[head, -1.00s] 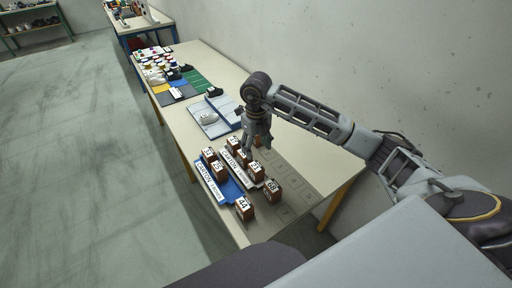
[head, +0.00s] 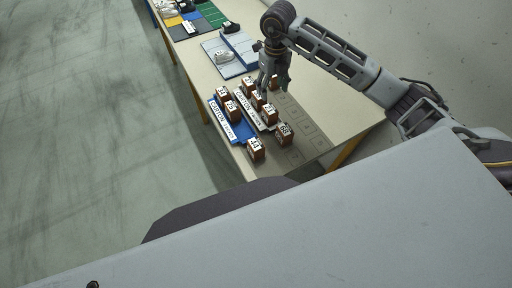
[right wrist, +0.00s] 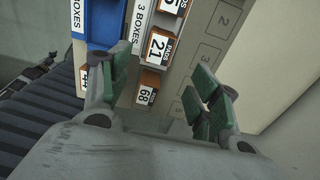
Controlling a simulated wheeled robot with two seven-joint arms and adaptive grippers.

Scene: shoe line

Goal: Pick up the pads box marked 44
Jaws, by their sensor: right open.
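The pads box marked 44 (head: 256,149) is a small brown box with a white label. It stands at the near end of the table, just off the corner of the blue carton tray (head: 240,131). My right gripper (head: 273,82) is open and empty, pointing down above the far end of the box group, away from box 44. In the right wrist view its green-padded fingers (right wrist: 160,78) are spread, with boxes 21 (right wrist: 158,47) and 68 (right wrist: 147,94) below and between them. My left gripper is not in view.
Box 68 (head: 284,133) stands right of box 44. Several other numbered boxes stand in and around the blue tray and the white-labelled carton strip (head: 250,114). Numbered empty squares (head: 306,126) lie to the right, near the wall. Shoes and a blue-grey mat (head: 222,60) lie farther back.

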